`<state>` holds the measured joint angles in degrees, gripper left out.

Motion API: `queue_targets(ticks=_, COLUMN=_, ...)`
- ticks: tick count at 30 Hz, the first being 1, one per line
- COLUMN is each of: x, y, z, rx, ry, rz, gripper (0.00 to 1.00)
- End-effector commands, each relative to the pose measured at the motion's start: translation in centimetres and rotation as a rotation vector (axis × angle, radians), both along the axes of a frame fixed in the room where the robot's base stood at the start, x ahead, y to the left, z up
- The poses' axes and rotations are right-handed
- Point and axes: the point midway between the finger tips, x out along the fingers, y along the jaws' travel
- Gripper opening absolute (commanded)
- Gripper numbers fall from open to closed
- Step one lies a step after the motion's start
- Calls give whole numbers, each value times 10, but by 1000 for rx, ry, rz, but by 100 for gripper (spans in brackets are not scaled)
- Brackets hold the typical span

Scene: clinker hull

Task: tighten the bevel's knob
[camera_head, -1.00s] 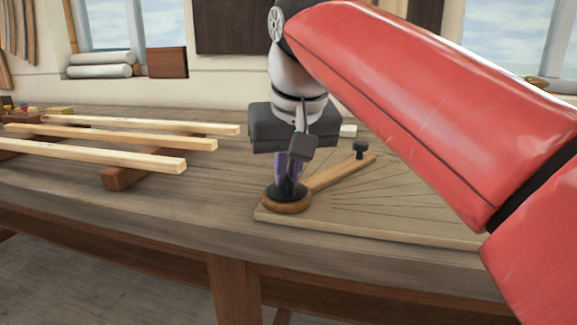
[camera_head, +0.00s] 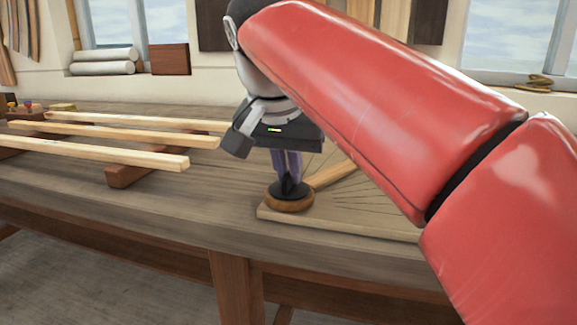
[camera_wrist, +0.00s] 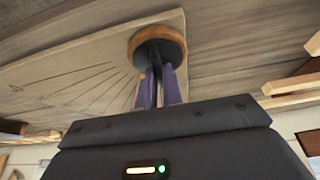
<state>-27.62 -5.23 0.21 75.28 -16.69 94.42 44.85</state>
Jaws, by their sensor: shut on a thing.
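The bevel (camera_head: 330,174) lies on a pale board (camera_head: 345,225) marked with fanned lines. Its round wooden end (camera_head: 291,206) sits at the board's near left corner, with a black knob (camera_head: 275,192) on top. My gripper (camera_head: 289,184) points down with its purple fingers shut on the knob. In the wrist view the fingers (camera_wrist: 159,72) meet at the black knob (camera_wrist: 172,50) above the wooden end (camera_wrist: 136,38). My arm and wrist hide much of the bevel's far part in the head view.
Several long pale strips (camera_head: 110,150) lie to the left across a brown wooden block (camera_head: 128,174) on the bench (camera_head: 150,215). The bench's front edge runs close below the board. Bare bench top lies between strips and board.

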Motion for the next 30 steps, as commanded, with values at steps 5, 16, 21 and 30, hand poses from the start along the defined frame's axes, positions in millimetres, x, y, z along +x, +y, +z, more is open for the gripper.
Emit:
queue_targets(ticks=5, x=0, y=0, z=1, rx=2, ry=-2, rz=-6, gripper=0)
queue_targets(ticks=16, x=0, y=0, z=1, rx=1, ry=-2, rz=-5, gripper=29)
queue_targets(ticks=21, x=0, y=0, z=0, rx=1, ry=-1, rz=-4, gripper=30)
queue_targets(ticks=30, x=-6, y=3, z=18, rx=3, ry=-4, rz=-3, gripper=30)
